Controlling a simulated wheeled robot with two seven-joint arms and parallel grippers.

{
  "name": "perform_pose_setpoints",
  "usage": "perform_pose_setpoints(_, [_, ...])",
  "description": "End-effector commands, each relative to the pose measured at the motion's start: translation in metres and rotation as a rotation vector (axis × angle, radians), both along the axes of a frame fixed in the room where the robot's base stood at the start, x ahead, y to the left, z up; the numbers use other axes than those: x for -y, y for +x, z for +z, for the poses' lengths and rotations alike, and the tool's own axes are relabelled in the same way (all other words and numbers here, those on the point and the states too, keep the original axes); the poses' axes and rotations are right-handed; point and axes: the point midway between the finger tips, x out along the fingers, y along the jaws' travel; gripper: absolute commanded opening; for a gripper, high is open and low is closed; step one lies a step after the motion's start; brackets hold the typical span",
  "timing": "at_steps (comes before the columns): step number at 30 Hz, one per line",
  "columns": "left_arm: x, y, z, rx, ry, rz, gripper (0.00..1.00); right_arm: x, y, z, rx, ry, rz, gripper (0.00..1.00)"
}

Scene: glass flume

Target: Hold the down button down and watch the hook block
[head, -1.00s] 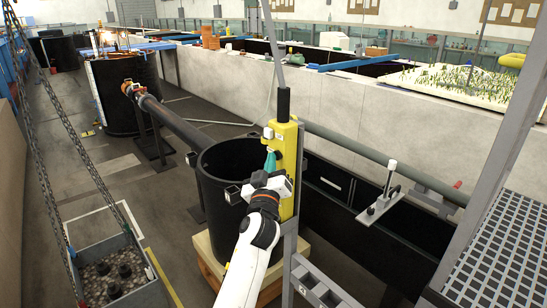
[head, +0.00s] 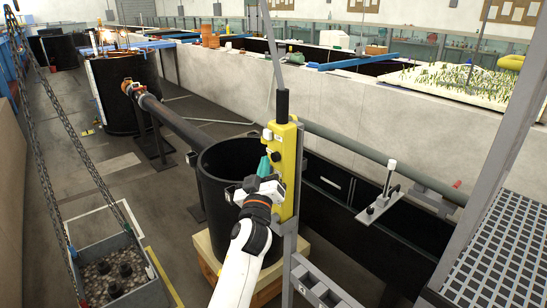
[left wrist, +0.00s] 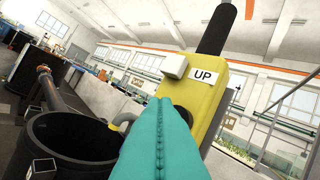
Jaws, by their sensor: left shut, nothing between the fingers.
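A yellow control pendant (head: 287,165) hangs upright beside the black tank, with a black cable sleeve on top. In the left wrist view the pendant (left wrist: 208,95) has a pale button beside an "UP" label (left wrist: 205,76). The down button cannot be made out; my fingers cover the pendant's lower part there. My left gripper (head: 264,166) has its teal fingers shut and empty at the pendant's left side. They also fill the middle of the left wrist view (left wrist: 160,135). I cannot tell whether the tips touch. No hook block can be made out. My right gripper is not in view.
Chains (head: 45,170) run down to a grey crate (head: 146,270) of stones at the lower left. The black tank (head: 212,200) stands on a wooden base just behind my left arm. Grey metal uprights (head: 289,255) and a grated platform (head: 500,250) stand to the right.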

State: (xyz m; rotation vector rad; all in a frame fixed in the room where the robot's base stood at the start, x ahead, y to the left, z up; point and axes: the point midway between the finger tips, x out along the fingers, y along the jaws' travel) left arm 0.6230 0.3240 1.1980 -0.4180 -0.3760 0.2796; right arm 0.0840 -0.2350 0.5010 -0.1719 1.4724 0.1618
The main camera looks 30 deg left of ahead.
Motion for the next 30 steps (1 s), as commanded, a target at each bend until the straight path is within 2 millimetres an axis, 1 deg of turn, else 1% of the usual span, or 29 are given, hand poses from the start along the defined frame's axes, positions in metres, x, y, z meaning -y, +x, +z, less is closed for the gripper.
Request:
perform_pose_setpoints(6, [-0.002,-0.003,0.001,0.000,0.001,0.000,0.00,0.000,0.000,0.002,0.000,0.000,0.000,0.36])
perform_pose_setpoints(18, [-0.016,-0.039,0.001,-0.001,0.001,0.001,0.00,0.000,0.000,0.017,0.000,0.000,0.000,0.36])
perform_pose_setpoints(21, [-0.018,-0.044,0.001,0.000,0.000,0.000,0.00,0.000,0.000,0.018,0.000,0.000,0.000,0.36])
perform_pose_setpoints(30, [-0.019,-0.046,0.000,0.001,0.001,0.000,0.00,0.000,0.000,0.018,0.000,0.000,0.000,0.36])
